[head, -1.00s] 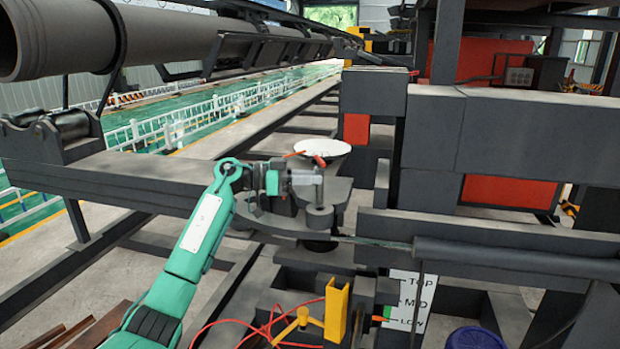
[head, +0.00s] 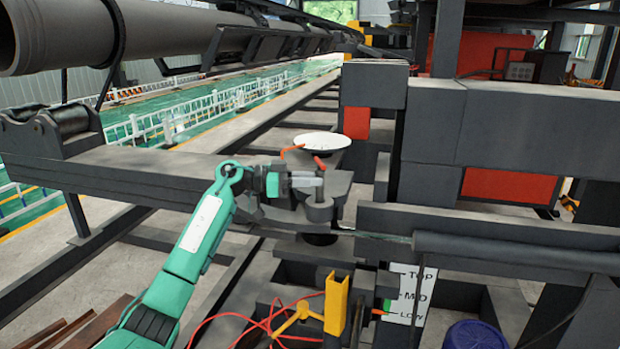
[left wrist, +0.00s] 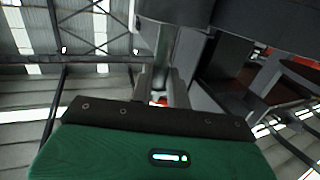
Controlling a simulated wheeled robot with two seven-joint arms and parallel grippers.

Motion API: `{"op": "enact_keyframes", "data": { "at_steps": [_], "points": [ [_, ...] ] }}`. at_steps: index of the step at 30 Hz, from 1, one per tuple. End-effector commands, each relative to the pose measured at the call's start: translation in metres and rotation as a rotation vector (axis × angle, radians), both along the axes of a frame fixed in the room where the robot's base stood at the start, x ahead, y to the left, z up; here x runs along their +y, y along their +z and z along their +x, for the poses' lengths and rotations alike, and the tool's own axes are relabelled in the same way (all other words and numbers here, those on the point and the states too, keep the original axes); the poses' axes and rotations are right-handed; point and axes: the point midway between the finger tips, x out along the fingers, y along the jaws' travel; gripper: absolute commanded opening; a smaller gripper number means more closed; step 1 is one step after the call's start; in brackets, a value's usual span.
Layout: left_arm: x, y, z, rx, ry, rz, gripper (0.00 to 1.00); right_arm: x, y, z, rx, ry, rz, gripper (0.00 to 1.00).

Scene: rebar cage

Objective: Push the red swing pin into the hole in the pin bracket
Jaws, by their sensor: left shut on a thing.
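My left gripper (head: 316,182) is shut above the pin bracket (head: 320,211), a dark round piece on the grey arm plate. The red swing pin (head: 320,163) shows as a short red piece just above the fingers in the head view. A bit of red (left wrist: 159,100) shows between my two fingers in the left wrist view. A grey shaft seems to run down from the gripper to the bracket. The fingers hide most of the pin, and I cannot see the hole or how deep the shaft sits. My right gripper is out of view.
A white round dish (head: 322,141) stands just behind the gripper. An orange bar (head: 292,149) shows beside it. A yellow post (head: 336,304) with red cables stands below, near a TOP/MID/LOW sign (head: 411,294). A dark horizontal pipe (head: 520,252) runs to the right.

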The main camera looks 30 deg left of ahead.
Motion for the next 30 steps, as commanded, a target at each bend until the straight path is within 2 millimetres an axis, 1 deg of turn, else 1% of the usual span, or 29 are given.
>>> {"op": "enact_keyframes", "data": {
  "at_steps": [30],
  "points": [
    [0.000, -0.025, 0.000, -0.001, 0.000, 0.000, 0.00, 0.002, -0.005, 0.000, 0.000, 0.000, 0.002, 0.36]
  ]
}}
